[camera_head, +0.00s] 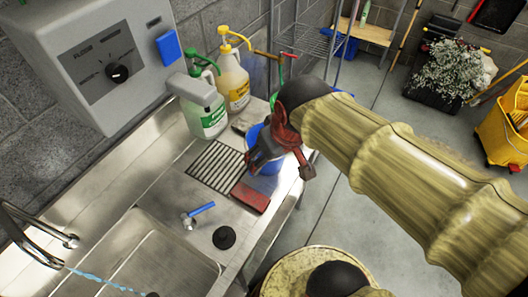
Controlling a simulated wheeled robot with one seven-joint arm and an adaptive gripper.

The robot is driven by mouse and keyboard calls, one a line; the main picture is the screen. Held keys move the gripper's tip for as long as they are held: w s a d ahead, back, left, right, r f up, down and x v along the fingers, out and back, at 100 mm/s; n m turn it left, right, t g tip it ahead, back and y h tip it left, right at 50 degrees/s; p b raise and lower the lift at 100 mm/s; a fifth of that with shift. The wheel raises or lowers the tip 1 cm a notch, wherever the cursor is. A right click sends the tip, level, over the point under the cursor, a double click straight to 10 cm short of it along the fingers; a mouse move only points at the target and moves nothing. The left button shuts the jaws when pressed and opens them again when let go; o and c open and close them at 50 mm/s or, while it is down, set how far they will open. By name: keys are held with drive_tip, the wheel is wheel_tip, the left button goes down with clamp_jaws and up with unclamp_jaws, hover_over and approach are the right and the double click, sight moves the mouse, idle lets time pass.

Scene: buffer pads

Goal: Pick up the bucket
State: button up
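A small blue bucket (267,168) stands on the right end of the metal sink counter, beside the drain grate. My gripper (281,164), red and dark grey, is right over it and hides much of it. The two fingers look spread apart, one over the bucket and one toward the counter's right edge. I cannot tell whether either finger touches the bucket. My arm reaches in from the right in a yellowish sleeve.
A red block (250,198), a blue-handled tool (199,214) and a black stopper (224,237) lie near the bucket. A white-green jug (204,112) and a yellow jug (234,82) stand behind. A yellow mop bucket (502,138) is on the floor at right.

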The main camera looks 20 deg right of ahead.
drive_tip(key=w+f+n+g, duration=0.1)
drive_tip(key=w+f, duration=0.3)
drive_tip(key=f, duration=0.2)
drive_tip(key=w+d+f+n+g+p, duration=0.1)
drive_tip(key=w+f+n+g, duration=0.1)
drive_tip(key=w+f, duration=0.3)
drive_tip(key=w+f+n+g+p, duration=0.1)
drive_tip(key=w+f, duration=0.4)
drive_tip(key=f, duration=0.3)
drive_tip(key=shift+w+d+f+n, duration=0.15)
drive_tip(key=shift+w+d+n, duration=0.05)
drive_tip(key=shift+w+n, duration=0.1)
drive_tip(key=shift+w+f+b, duration=0.15)
drive_tip(key=shift+f+b, duration=0.7)
drive_tip(key=shift+f, duration=3.4)
drive_tip(key=shift+c, duration=0.9)
drive_tip(key=c, duration=1.5)
clamp_jaws()
drive_tip(key=shift+r, duration=0.1)
